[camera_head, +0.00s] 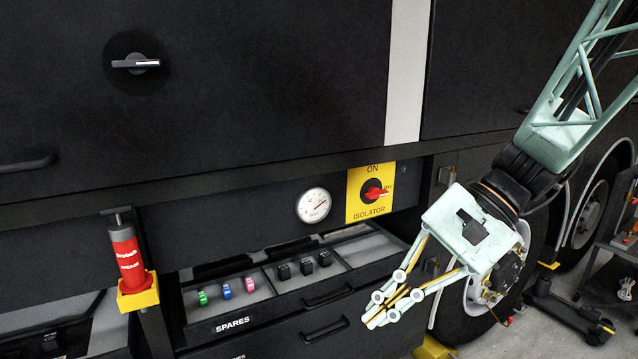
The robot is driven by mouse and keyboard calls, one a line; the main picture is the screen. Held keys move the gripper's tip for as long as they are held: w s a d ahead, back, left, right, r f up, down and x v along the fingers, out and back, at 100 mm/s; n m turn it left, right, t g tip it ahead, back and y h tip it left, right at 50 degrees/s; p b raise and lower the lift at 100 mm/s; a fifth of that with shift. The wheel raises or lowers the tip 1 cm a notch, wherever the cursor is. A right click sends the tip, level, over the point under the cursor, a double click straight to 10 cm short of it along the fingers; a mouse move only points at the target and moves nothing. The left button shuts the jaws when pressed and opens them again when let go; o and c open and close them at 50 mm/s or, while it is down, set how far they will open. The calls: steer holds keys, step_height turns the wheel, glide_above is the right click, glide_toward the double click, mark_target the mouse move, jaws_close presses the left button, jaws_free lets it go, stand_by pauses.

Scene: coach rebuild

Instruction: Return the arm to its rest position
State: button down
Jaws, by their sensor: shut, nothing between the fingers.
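My gripper (380,317) is shut and holds nothing. It points down and to the left, in front of the right end of the spares drawer (235,322), and looks apart from it. My pale green arm comes in from the upper right. The wrist hides part of the wheel behind it.
The open drawer holds green, blue and pink pieces (226,291) and several black ones (307,266). A red cylinder (127,255) stands in a yellow holder at left. The yellow isolator panel (359,205) has a red knob (376,193). A gauge (313,205) sits beside it. A cart (622,250) stands at right.

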steer(key=s+d+r+n+t+h, duration=0.1)
steer(key=s+d+r+n+h, duration=0.1)
steer(key=s, duration=0.4)
steer(key=s+d+r+n+t+h, duration=0.2)
steer(key=s+d+n+h, duration=0.1)
steer(key=s+d, duration=0.2)
steer(key=s+d+r+n+t+h, duration=0.2)
steer(key=s+d+r+h, duration=0.1)
steer(key=s, duration=0.4)
steer(key=shift+s+d, duration=0.25)
steer(key=shift+d, duration=0.3)
steer(key=c, duration=3.4)
jaws_free()
